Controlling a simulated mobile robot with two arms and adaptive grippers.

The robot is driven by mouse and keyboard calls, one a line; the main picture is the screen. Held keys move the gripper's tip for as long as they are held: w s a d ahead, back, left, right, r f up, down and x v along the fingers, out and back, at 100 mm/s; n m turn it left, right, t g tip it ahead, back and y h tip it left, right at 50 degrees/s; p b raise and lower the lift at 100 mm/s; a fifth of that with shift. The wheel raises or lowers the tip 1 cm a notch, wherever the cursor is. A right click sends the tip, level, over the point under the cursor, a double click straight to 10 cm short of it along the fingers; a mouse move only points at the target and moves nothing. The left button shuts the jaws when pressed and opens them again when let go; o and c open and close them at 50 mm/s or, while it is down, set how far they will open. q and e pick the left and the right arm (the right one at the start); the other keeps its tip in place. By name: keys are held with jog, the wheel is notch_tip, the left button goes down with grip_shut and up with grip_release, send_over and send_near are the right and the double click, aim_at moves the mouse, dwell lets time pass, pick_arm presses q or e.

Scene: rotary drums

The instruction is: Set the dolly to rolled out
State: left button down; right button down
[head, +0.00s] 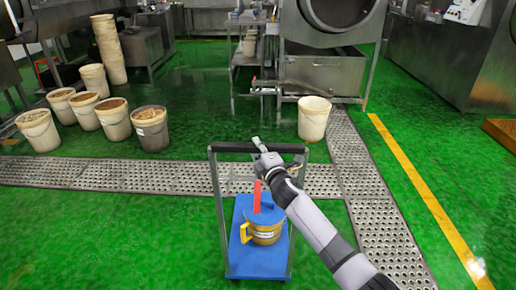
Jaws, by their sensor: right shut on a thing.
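The dolly (245,264) has a blue deck and a grey tube frame with a dark handle bar across its top. It stands in front of me on the green floor. A yellow pot (264,233) with a blue lid and a red upright piece sits on its deck. My right arm reaches in from the lower right, and my right gripper (261,149) is shut on the dolly's handle bar (232,147). The fingertips are small in this view. My left gripper is not in view.
Several buckets (150,128) stand at the left, with a stack of buckets (108,48) behind them. A lone white bucket (313,118) stands beyond the dolly. A perforated drain strip (120,174) crosses the floor. Large steel machines line the back. Green floor beside the dolly is clear.

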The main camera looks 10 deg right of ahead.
dwell(0.3)
jog(key=c, duration=1.4)
grip_release()
jog(key=shift+o, duration=0.2)
jog(key=shift+s, duration=0.1)
jog(key=shift+s, duration=0.2)
jog(key=s+d, duration=0.1)
jog(key=s, duration=1)
jog(key=shift+s+d, duration=0.2)
jog(key=shift+f, duration=0.1)
